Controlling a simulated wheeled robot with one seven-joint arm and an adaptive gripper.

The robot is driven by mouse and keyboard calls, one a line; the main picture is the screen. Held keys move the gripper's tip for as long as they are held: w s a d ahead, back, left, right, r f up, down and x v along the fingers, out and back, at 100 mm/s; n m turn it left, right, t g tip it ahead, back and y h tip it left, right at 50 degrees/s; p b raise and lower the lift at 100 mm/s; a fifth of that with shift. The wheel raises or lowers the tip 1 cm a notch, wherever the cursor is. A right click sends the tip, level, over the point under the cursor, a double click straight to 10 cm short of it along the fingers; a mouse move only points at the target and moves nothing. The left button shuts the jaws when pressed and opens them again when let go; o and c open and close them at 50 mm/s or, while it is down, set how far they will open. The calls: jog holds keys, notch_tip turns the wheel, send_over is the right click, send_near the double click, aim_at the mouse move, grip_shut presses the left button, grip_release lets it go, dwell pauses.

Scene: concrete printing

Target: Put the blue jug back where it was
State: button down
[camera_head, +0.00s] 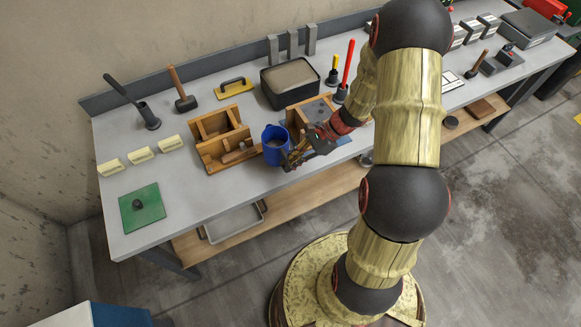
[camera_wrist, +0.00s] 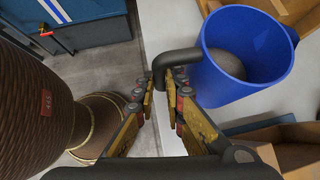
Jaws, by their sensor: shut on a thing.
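The blue jug (camera_head: 275,152) is near the front edge of the workbench, just right of a wooden mould. It also shows in the wrist view (camera_wrist: 222,82), upright or nearly so, with grey matter inside. My gripper (camera_head: 293,157) is at the jug's right side. In the wrist view my gripper (camera_wrist: 164,92) has its fingers closed about the jug's dark handle (camera_wrist: 178,60). I cannot tell for sure whether the jug's base touches the bench.
A wooden mould (camera_head: 212,158) stands left of the jug, and another wooden mould (camera_head: 306,104) stands behind my gripper. A black tub (camera_head: 265,93) of grey mix is farther back. A green plate (camera_head: 128,216) lies at the left. Bare grey bench (camera_head: 192,202) shows front left.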

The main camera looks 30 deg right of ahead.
jog(key=shift+f, duration=1.5)
jog(key=shift+f+b, duration=0.15)
jog(key=shift+b, duration=0.15)
jog(key=c, duration=1.9)
grip_release()
